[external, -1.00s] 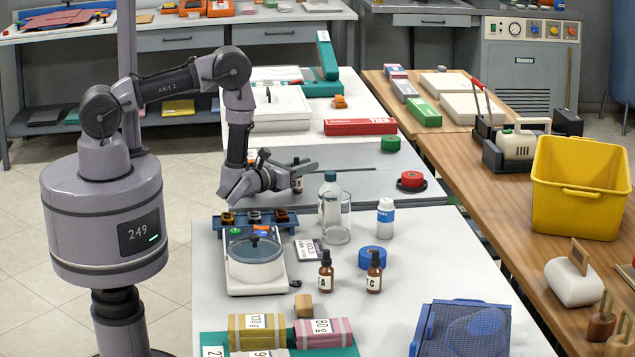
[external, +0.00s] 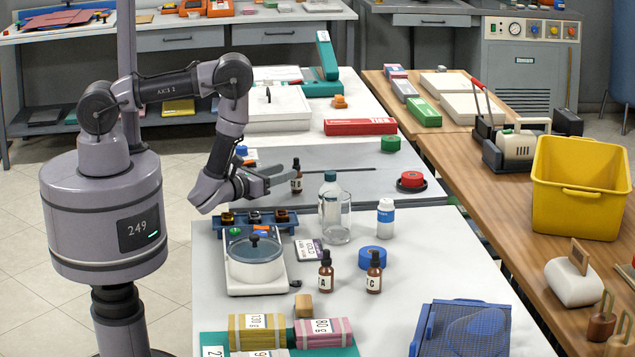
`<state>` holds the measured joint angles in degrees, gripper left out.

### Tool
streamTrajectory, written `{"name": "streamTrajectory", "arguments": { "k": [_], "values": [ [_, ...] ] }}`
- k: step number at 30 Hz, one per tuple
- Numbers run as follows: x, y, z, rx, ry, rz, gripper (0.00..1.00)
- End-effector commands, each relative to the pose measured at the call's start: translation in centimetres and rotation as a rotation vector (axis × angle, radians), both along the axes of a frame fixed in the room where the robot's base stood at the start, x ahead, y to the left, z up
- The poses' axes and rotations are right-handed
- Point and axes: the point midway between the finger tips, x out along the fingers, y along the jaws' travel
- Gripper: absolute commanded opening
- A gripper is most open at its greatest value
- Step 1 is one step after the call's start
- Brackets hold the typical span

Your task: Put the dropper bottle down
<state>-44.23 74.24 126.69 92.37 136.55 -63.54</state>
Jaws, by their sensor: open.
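A small brown dropper bottle (external: 297,178) with a black top stands upright on the grey section of the table. My gripper (external: 278,176) is open, just to the left of it, with its fingers apart from the bottle as far as I can see. Two more brown dropper bottles stand on the white table in front: one labelled A (external: 326,272) and one labelled C (external: 374,272).
A clear glass bottle with a teal cap (external: 331,205) and a white bottle with a blue label (external: 386,218) stand close by. A blue rack (external: 245,226) and a scale with a round pot (external: 256,262) are below my gripper.

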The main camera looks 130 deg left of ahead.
Motion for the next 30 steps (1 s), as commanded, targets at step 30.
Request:
{"name": "streamTrajectory", "arguments": {
  "k": [30],
  "values": [
    [-4.2,-29.7,24.1,-1.114,-1.077,0.818,0.42]
  ]
}}
